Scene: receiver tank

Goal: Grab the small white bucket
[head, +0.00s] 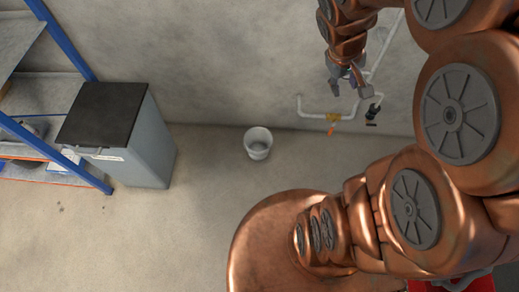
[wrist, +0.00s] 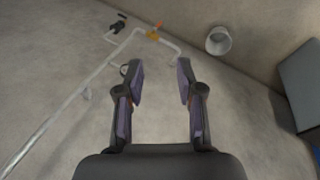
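The small white bucket (head: 258,143) stands upright on the concrete floor near the foot of the wall in the head view. It also shows at the upper right of the wrist view (wrist: 218,41), beyond my fingers. My gripper (head: 346,86) is up in front of the wall, to the right of and apart from the bucket. In the wrist view my gripper (wrist: 160,75) has its two fingers spread wide with nothing between them. No part of the bucket's rim is covered in the head view.
White pipes (head: 317,114) with an orange-handled valve (head: 333,118) run along the wall right of the bucket. A grey cabinet with a black top (head: 103,113) and a blue-framed shelf (head: 68,40) stand at the left. The floor between cabinet and bucket is clear.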

